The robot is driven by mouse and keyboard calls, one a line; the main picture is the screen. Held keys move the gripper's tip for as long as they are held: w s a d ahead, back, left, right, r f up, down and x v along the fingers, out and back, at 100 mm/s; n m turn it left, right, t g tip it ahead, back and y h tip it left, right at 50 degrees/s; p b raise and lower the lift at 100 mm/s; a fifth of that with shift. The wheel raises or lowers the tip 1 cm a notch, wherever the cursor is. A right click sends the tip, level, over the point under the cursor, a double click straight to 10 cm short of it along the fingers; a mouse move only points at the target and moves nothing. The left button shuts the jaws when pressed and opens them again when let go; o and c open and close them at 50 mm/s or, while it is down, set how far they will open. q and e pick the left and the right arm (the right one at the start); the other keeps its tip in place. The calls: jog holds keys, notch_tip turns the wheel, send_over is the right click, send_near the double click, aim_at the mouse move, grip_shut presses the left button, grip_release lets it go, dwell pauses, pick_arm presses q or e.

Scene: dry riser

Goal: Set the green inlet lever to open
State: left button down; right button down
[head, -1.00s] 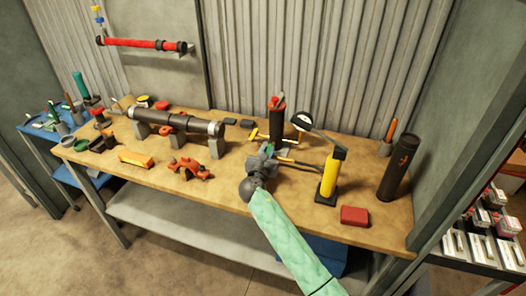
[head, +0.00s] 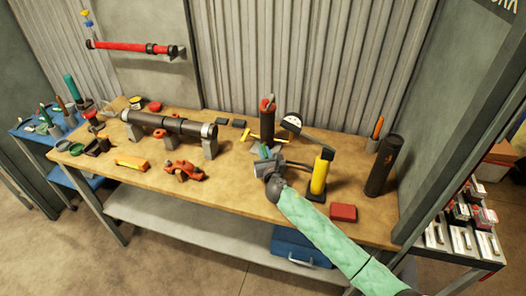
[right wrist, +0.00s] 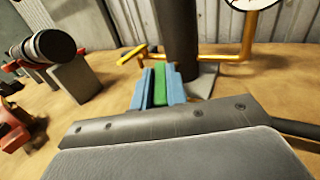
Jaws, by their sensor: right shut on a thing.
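The green inlet lever (right wrist: 159,87) shows in the right wrist view as a green bar between the two blue fingers of my right gripper (right wrist: 157,86). The gripper is shut on it, at the foot of a dark upright cylinder (right wrist: 180,45). In the head view my right gripper (head: 264,153) is low over the bench, just in front of the black cylinder with a red top (head: 267,118). The fingers hide most of the lever there, and I cannot tell its exact angle. My left gripper is not in view.
A yellow hand pump (head: 319,175) with a dark handle stands close right of my gripper. A round gauge (head: 292,122) is behind it. A red block (head: 343,212) and a black bottle (head: 384,165) are farther right. A dark pipe on stands (head: 168,124) lies left.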

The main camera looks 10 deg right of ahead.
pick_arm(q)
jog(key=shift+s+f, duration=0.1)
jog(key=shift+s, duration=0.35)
pick_arm(e)
jog(key=shift+d+r+y, duration=0.1)
jog(key=shift+r+y, duration=0.05)
jog(key=shift+y, duration=0.15)
jog(key=c, duration=1.4)
grip_release()
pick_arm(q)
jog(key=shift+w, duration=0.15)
